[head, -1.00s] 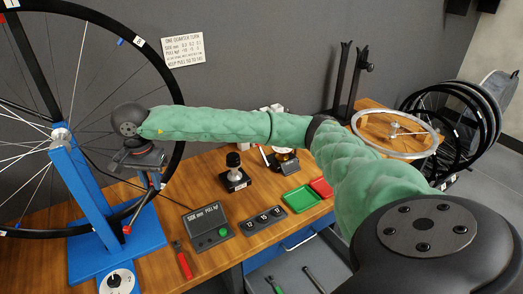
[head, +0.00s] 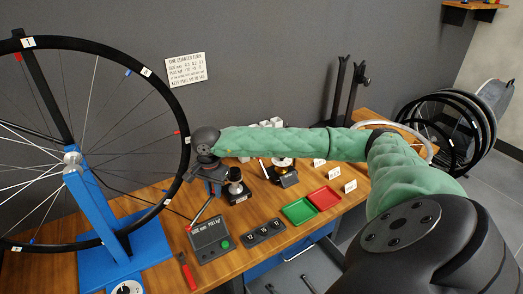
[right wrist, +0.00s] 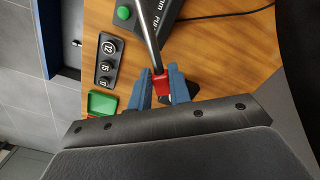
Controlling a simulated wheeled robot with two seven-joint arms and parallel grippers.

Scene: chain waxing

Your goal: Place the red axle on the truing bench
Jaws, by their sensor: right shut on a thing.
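The red axle shows in the right wrist view (right wrist: 160,82) as a metal rod with a red section between the blue fingers. My right gripper (head: 213,186) is shut on it above the wooden bench. In the head view the axle (head: 203,210) slants down and left from the gripper to a red tip. The tip appears near the upper left edge of the black gauge box (head: 211,243); I cannot tell whether it touches anything. The truing bench, which I take to be the wooden bench (head: 160,268), carries a blue wheel stand (head: 97,215). My left gripper is out of view.
A large black-rimmed wheel (head: 180,145) stands left of my gripper. A red-handled tool (head: 187,272), a black numbered block (head: 264,232), a green tray (head: 299,211) and a red tray (head: 323,198) lie on the bench. A black post (head: 238,190) stands just right of the gripper.

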